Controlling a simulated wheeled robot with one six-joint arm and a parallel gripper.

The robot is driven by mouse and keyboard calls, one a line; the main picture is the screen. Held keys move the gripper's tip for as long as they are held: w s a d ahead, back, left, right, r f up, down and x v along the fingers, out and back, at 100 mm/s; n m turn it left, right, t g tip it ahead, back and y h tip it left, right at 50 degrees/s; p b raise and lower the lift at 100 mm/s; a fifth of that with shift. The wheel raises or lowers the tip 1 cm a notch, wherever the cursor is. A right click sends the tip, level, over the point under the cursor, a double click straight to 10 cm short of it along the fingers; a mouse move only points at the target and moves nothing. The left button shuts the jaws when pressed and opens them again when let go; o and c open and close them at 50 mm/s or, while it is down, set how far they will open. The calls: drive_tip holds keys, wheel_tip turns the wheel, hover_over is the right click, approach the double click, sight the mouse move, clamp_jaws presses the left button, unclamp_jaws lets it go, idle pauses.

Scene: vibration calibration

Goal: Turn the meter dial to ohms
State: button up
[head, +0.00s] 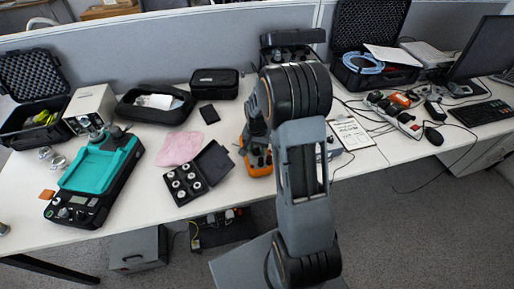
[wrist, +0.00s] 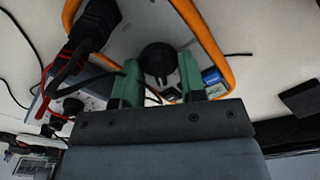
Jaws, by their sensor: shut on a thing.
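The meter with an orange rim (wrist: 205,38) and grey face fills the top of the wrist view. Its round black dial (wrist: 157,58) lies between the two green fingers of my gripper (wrist: 159,76), which is shut on it. The dial's markings and pointer cannot be read. A black plug with leads (wrist: 95,25) sits at the meter's left side. In the head view the meter (head: 260,162) shows in part at the table's front edge. My arm hides much of it, and my gripper is mostly hidden behind the arm there.
A black box of white-topped pieces (head: 198,172) and a pink cloth (head: 180,148) lie left of the meter. A teal-topped instrument (head: 95,165) stands farther left. A clipboard (head: 350,133), loose cables and a power strip (head: 393,115) lie to the right.

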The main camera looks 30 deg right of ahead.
sight(257, 148)
drive_tip(key=shift+m, duration=0.8)
drive_tip(key=o, duration=0.9)
wheel_tip(257, 148, up, 14)
drive_tip(key=shift+f, duration=0.1)
idle(0.6)
